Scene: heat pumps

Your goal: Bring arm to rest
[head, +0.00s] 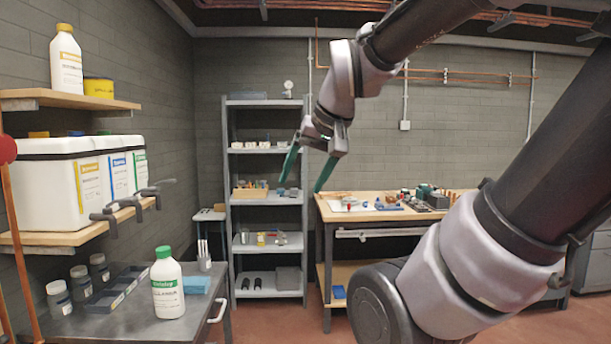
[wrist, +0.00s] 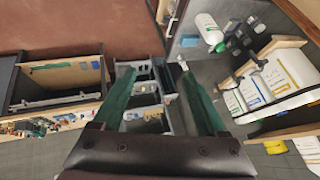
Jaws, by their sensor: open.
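My gripper (head: 304,172) hangs in the air near the middle of the head view, its two green fingers spread apart and pointing down. Nothing is between the fingers. In the head view it shows in front of the grey shelf rack and the left end of the workbench. In the wrist view my gripper (wrist: 165,98) is open and empty, with the rack seen between its fingers. My arm reaches in from the right side of the head view, bent at the elbow.
A grey shelf rack (head: 238,215) holds small parts. A wooden workbench (head: 345,215) with tools stands right of it. At left, a dark table (head: 135,322) bears a white bottle with a green cap (head: 167,285). Above it, white containers (head: 50,190) with taps sit on a wooden shelf.

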